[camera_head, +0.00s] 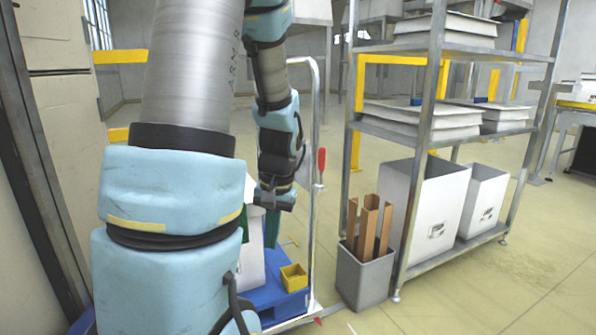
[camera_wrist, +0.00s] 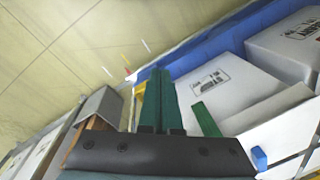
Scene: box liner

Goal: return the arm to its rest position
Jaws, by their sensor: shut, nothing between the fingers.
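My arm reaches down and away through the left half of the head view. My gripper (camera_head: 272,228) hangs above a blue platform (camera_head: 272,292), beside a white box (camera_head: 250,262) that my arm partly hides. In the wrist view the two green fingers of my gripper (camera_wrist: 158,98) lie together, with nothing seen between them. A separate green piece (camera_wrist: 207,121) shows right of the fingers, near the white box (camera_wrist: 205,92). I cannot tell what it is.
A small yellow bin (camera_head: 294,277) stands on the platform's near corner. A metal cart rail (camera_head: 314,180) rises close right of my arm. A grey bin with brown profiles (camera_head: 364,275) and a shelf rack (camera_head: 430,125) stand right. The floor at front right is clear.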

